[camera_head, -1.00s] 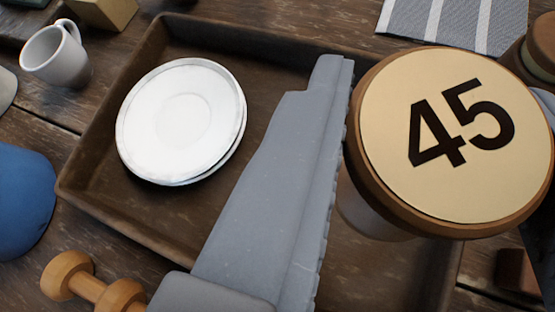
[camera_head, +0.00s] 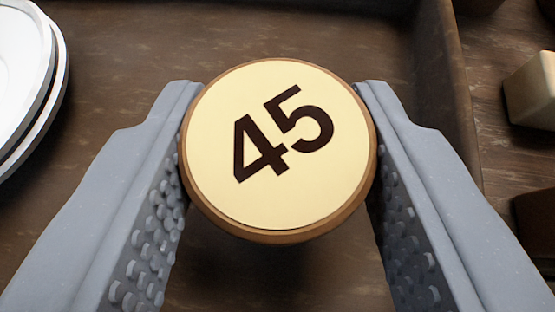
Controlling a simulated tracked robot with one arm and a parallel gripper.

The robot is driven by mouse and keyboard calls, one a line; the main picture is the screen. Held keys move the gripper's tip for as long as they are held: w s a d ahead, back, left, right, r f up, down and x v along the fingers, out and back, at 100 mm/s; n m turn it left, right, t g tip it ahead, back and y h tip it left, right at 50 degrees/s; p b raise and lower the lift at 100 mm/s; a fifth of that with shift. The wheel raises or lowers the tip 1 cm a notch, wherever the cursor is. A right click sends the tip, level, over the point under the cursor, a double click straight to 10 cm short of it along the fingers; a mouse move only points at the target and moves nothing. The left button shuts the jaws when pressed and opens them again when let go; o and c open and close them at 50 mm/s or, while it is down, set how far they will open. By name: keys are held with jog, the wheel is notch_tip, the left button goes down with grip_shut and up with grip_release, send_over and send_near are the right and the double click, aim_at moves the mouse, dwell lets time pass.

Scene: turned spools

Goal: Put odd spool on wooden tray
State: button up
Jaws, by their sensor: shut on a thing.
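A spool marked 45 (camera_head: 278,150), with a cream top and a brown wooden rim, is between the two grey fingers of my gripper (camera_head: 278,95). My gripper is shut on it, one finger on each side. The spool is over the brown wooden tray (camera_head: 455,100), inside its walls. Its top hides its lower part, so I cannot tell whether it touches the tray floor.
A stack of white plates (camera_head: 50,90) is in the tray at the left edge of the view. Pale (camera_head: 535,88) and dark blocks (camera_head: 535,218) lie outside the tray's right wall. Bare tray floor shows around the spool.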

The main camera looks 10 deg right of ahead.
jog(key=o, duration=0.9)
jog(key=shift+o, duration=0.2)
jog(key=shift+s+r, duration=0.25)
jog(key=p+v, duration=0.4)
jog(key=v, duration=0.7)
jog(key=shift+s, duration=0.3)
